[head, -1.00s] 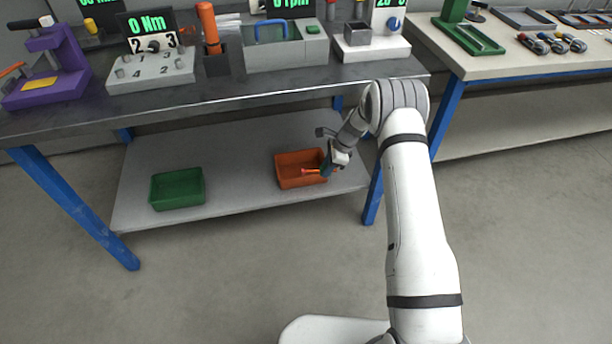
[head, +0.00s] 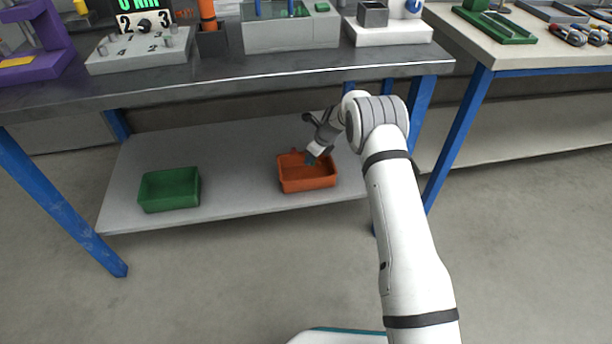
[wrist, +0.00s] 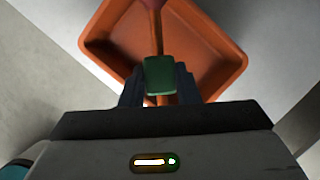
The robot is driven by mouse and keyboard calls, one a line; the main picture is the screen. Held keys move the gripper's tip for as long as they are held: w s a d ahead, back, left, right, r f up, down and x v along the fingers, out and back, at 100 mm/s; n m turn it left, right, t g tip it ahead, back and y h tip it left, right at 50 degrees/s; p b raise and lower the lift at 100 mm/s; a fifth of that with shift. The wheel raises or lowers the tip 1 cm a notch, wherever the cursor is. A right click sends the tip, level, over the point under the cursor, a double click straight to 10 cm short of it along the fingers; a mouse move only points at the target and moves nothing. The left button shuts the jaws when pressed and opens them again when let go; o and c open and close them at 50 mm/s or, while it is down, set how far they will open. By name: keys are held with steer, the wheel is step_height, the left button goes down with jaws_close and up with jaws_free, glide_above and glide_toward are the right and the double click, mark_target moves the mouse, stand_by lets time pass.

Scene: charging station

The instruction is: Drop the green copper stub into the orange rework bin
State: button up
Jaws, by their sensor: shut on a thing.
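The orange rework bin (head: 308,185) sits on the lower shelf under the bench. My gripper (head: 313,158) points down over the bin's back part. In the wrist view my gripper (wrist: 159,88) is shut on the green copper stub (wrist: 160,76). The stub's green block is between the two dark fingers, and a copper-coloured rod runs from it towards the top of the picture, ending in a reddish tip. The orange bin (wrist: 222,60) lies below the stub in the wrist view. In the head view the stub cannot be made out clearly.
A green bin (head: 170,190) stands on the same grey shelf (head: 236,192) to the left, with bare shelf between the bins. The bench top (head: 250,67) overhangs the shelf. A blue bench leg (head: 418,115) stands behind my arm on the right.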

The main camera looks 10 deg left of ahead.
step_height(320, 180, down, 4)
steer(key=shift+d+r+b, duration=0.1)
steer(key=shift+r+b, duration=0.05)
steer(key=shift+b, duration=0.95)
steer(key=o, duration=1)
steer(key=shift+o, duration=0.2)
steer(key=shift+r, duration=0.15)
steer(key=p+v, duration=0.3)
steer(key=v, duration=0.4)
steer(key=shift+s+d+r, duration=0.1)
steer(key=shift+r, duration=0.2)
steer(key=shift+f, duration=0.1)
